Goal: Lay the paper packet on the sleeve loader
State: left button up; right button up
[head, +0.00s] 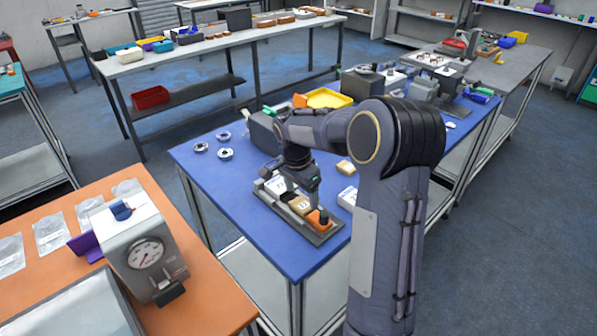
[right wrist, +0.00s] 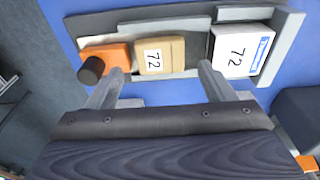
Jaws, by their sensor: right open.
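The sleeve loader appears to be the grey tray (head: 329,238) on the blue table; it also shows in the right wrist view (right wrist: 292,45). A tan paper packet (right wrist: 178,52) with a "72" label lies on its middle part, and shows in the head view (head: 299,204). An orange block with a black knob (right wrist: 105,55) is at one end, and a white packet (right wrist: 240,50) marked "72" is at the other. My right gripper (right wrist: 161,72) is open and empty, its fingertips near the tan packet, one towards each side. My left gripper is not in view.
Another tan packet (head: 345,167) and a white packet (head: 348,198) lie beside the tray. Several small round parts (head: 225,154) sit at the table's left. A yellow tray (head: 328,98) is behind my arm. An orange table (head: 215,300) with a dial gauge device (head: 145,253) stands at front left.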

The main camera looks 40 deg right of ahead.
aim_at(297, 207)
notch_tip(297, 207, up, 11)
jog(key=a, duration=0.1)
jog(key=s+a+f+n+t+y, duration=0.2)
jog(key=s+a+n, duration=0.5)
jog(key=s, duration=0.5)
jog(key=s+a+f+n+t+y, duration=0.2)
jog(key=s+a+n+t+y, duration=0.1)
jog(key=s+a+n, duration=0.5)
jog(key=s+a, duration=0.3)
jog(key=s, duration=0.1)
jog(key=shift+a+f+t, duration=0.15)
jog(key=shift+f+t, duration=0.15)
jog(key=shift+f, duration=0.1)
